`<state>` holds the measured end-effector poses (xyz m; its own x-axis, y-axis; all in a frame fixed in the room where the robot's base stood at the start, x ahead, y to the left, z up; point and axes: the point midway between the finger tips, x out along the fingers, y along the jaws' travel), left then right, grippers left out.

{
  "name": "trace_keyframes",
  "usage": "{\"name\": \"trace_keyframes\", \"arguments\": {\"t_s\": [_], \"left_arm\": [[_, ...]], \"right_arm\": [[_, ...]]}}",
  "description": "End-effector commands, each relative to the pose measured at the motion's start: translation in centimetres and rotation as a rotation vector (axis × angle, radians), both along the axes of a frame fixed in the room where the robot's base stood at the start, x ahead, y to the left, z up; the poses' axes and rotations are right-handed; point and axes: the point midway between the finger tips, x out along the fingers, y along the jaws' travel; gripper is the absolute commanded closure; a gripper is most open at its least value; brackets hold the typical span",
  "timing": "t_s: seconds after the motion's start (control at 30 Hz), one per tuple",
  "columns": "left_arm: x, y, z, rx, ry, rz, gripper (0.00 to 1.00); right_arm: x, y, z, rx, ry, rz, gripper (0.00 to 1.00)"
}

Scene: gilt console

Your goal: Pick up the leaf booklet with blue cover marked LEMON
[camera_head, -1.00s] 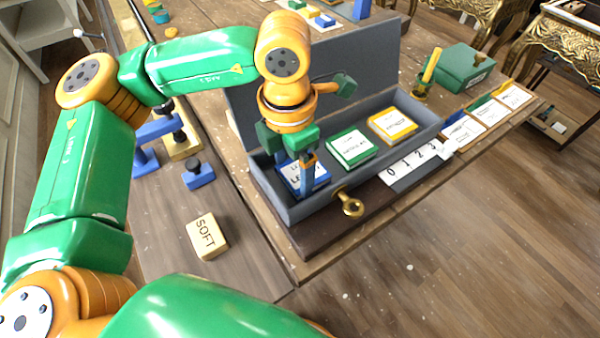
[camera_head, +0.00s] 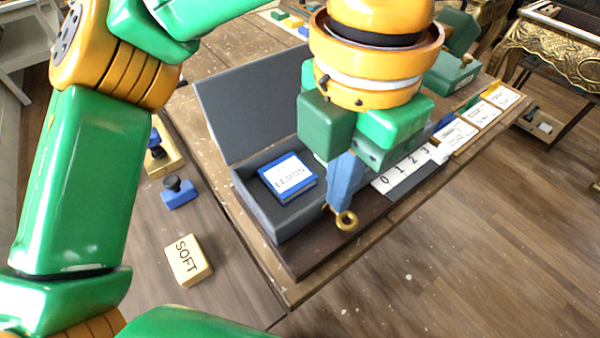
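The blue-covered booklet (camera_head: 287,178), with a white label reading LEMON, lies flat at the left end of the grey open box (camera_head: 281,226). Its top is fully in view and nothing touches it. My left gripper (camera_head: 344,192) hangs pointing down, to the right of the booklet and nearer the camera. One blue-grey finger shows clearly; the other is hidden or overlapped, so the opening between them is unclear. I see nothing held in it. My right gripper is out of view.
The box lid (camera_head: 255,100) stands open behind. A brass ring (camera_head: 346,220) is at the box front, by a strip numbered 0 to 3 (camera_head: 405,169). A SOFT block (camera_head: 188,260) and a blue stamp (camera_head: 179,193) lie left. My gripper hides the box's right part.

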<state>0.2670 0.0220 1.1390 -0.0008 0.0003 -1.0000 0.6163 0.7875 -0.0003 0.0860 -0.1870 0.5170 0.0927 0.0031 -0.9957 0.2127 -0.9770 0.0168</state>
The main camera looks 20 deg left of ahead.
Motion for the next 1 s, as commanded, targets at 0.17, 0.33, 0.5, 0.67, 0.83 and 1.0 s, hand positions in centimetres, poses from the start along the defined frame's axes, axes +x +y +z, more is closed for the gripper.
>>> {"name": "trace_keyframes", "arguments": {"t_s": [0.17, 0.33, 0.5, 0.67, 0.83, 1.0], "left_arm": [[-1.3, -1.8, 1.1, -0.001, -0.002, 0.001, 1.0], [-1.5, -2.1, 1.3, -0.002, -0.001, 0.001, 1.0], [-1.5, -2.1, 1.3, -0.002, -0.001, 0.002, 0.89], [-1.5, -2.1, 1.3, -0.002, -0.001, 0.002, 0.46], [-1.5, -2.0, 1.3, -0.002, -0.001, 0.002, 0.2], [-1.5, -2.0, 1.3, -0.002, -0.001, 0.002, 0.2]], "right_arm": [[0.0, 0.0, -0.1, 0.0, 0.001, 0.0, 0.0], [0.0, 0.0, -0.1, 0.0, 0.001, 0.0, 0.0], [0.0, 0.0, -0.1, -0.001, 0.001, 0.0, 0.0], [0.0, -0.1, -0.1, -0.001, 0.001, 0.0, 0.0], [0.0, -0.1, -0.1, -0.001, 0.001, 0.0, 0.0], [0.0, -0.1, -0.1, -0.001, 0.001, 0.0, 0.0]]}}
